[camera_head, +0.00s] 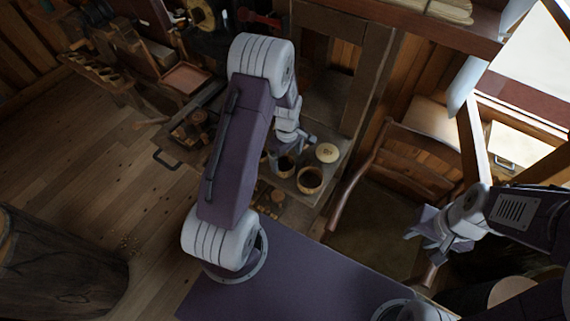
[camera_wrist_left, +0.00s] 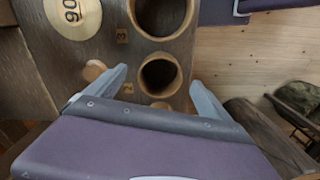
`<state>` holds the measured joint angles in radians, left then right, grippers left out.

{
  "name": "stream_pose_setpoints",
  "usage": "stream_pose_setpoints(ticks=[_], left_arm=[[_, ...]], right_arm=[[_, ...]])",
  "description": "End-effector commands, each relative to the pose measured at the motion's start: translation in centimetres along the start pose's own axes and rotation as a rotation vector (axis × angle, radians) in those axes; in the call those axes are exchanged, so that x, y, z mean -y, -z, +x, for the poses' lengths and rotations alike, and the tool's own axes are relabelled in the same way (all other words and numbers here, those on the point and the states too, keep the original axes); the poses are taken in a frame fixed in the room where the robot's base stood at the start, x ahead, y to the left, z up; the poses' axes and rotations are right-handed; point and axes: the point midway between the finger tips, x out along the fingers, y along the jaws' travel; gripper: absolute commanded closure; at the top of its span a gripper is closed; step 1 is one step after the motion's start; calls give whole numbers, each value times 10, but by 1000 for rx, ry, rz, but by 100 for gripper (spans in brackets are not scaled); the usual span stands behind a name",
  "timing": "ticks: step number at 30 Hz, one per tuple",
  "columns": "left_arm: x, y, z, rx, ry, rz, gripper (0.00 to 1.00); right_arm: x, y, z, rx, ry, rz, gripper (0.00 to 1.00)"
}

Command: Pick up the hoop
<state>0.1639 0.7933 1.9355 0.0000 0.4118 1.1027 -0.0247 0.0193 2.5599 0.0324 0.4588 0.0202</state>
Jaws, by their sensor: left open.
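I cannot single out a hoop for certain. Two hollow round wooden pieces stand on the bench: a light-rimmed one (camera_head: 310,181) and a darker one (camera_head: 284,167) beside it. In the left wrist view, a round wooden rim (camera_wrist_left: 146,88) around a dark hollow lies beyond and between my left fingertips, near a label 2. Another hollow piece (camera_wrist_left: 138,22) is above it, near a label 3. My left gripper (camera_head: 292,148) is open and empty over the bench; its two fingers show in the left wrist view (camera_wrist_left: 158,82). My right gripper (camera_head: 423,247) looks open and empty, away from the bench.
A pale disc with number marks (camera_wrist_left: 73,14) lies on the bench (camera_head: 345,146), also visible in the head view (camera_head: 327,153). A small round knob (camera_wrist_left: 94,69) is near my left finger. A wooden chair (camera_head: 405,160) stands right of the bench.

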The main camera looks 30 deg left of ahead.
Motion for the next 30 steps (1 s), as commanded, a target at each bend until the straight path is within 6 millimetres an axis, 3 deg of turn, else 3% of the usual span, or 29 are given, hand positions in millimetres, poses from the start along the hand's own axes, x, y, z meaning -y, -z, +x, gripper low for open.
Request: stream_pose_setpoints(ticks=[4, 9, 16, 17, 23, 30], left_arm=[[2, -1, 21, 3, 6, 0, 8], [1, 0, 44, 1, 2, 0, 8], [0, 0, 48, 0, 1, 0, 8], [0, 0, 48, 0, 1, 0, 13], [1, 0, 47, 0, 1, 0, 69], [0, 0, 47, 0, 1, 0, 71]], right_arm=[[0, 2, -17, 0, 0, 0, 64], [0, 2, -20, 0, 0, 0, 64], [0, 2, -19, 0, 0, 0, 64], [0, 2, -19, 0, 0, 0, 64], [0, 2, -19, 0, 0, 0, 64], [0, 2, -19, 0, 0, 0, 64]])
